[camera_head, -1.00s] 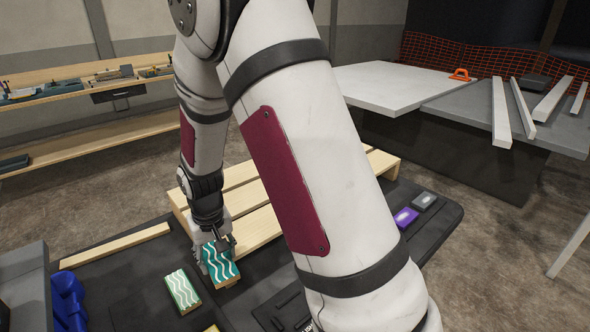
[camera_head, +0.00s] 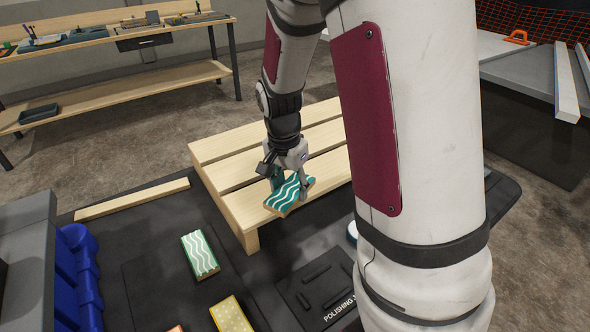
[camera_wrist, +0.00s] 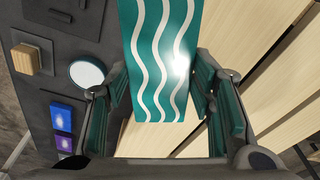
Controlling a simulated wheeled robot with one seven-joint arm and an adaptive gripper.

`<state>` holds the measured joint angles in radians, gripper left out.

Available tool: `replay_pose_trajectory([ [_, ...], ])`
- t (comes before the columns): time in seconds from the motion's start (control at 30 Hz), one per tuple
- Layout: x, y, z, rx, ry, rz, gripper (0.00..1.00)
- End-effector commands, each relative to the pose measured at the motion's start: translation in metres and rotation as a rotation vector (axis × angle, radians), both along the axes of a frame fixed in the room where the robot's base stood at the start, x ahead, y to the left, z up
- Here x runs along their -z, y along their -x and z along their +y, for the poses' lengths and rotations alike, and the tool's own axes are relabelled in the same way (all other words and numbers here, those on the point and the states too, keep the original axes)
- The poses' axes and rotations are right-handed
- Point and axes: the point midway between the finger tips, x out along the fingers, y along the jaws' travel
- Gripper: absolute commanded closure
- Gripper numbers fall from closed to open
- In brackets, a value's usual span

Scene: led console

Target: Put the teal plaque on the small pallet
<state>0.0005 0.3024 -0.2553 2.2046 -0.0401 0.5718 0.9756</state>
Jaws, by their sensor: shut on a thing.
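The teal plaque (camera_head: 284,197) has white wavy lines and a wooden-coloured edge. My gripper (camera_head: 288,185) is shut on it and holds it over the near edge of the small pallet (camera_head: 236,205), a slatted pale-wood platform. In the wrist view the teal plaque (camera_wrist: 163,60) lies between the fingers, with the pallet slats (camera_wrist: 245,45) behind and to the right. I cannot tell whether the plaque touches the slats. My arm hides the right part of the pallet in the head view.
A light green wavy plaque (camera_head: 200,254) and a yellow dotted plaque (camera_head: 231,316) lie on the dark mat left of the pallet. A wooden strip (camera_head: 132,198) and blue bins (camera_head: 78,270) are farther left. The pallet's left slats are clear.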

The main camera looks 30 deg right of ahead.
Motion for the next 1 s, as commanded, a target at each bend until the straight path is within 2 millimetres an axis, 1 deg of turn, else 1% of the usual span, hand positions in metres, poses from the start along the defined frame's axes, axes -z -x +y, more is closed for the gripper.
replay_pose_trajectory([
  [0.03,0.002,-0.011,-0.008,0.002,0.001,0.002,0.81],
  [0.2,0.006,-0.045,-0.03,0.002,0.001,-0.001,0.81],
  [0.3,0.007,-0.06,-0.041,0.0,0.0,0.001,0.81],
  [0.4,0.008,-0.071,-0.048,-0.001,0.001,0.0,0.81],
  [0.57,0.011,-0.076,-0.051,-0.003,0.0,0.002,0.81],
  [0.83,0.042,-0.076,-0.051,-0.002,0.0,0.002,0.81],
  [1.0,0.044,-0.076,-0.051,-0.002,0.0,0.0,0.81],
])
